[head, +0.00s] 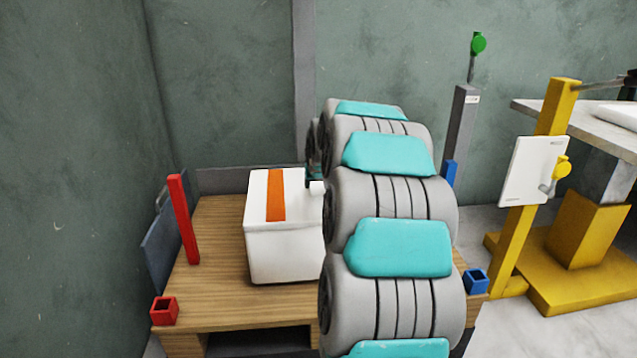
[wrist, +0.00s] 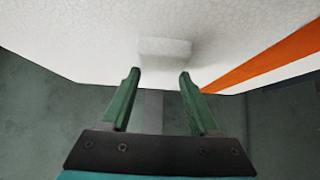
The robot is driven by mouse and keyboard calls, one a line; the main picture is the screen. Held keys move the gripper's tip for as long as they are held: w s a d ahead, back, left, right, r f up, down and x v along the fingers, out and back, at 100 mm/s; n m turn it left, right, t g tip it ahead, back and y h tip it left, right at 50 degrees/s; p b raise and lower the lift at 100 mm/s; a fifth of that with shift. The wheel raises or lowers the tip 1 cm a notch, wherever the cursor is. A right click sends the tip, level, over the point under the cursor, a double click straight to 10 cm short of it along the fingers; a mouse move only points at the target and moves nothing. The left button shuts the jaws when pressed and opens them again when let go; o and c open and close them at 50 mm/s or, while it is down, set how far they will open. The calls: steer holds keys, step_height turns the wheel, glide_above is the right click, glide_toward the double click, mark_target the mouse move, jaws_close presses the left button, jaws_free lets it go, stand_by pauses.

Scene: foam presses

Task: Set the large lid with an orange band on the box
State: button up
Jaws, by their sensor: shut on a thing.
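The large white lid (head: 255,197) has an orange band (head: 276,195) across it. In the head view it lies over the white box (head: 285,255) on the wooden pallet, looking level and lined up; I cannot tell whether it is fully seated. My gripper (head: 314,178) is at the lid's right side, mostly hidden behind my arm. In the wrist view my gripper's green fingers (wrist: 158,78) are shut on a small white tab of the lid (wrist: 165,48). The orange band (wrist: 265,62) runs to the right there.
The pallet (head: 215,250) has a red post (head: 183,220), a red socket (head: 164,310) and a blue socket (head: 475,281). A yellow stand (head: 540,180) with a white panel is at the right. Bare pallet shows left of the box.

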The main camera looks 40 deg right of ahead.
steer(key=o, duration=1.5)
steer(key=shift+c, duration=0.2)
steer(key=shift+v, duration=3.95)
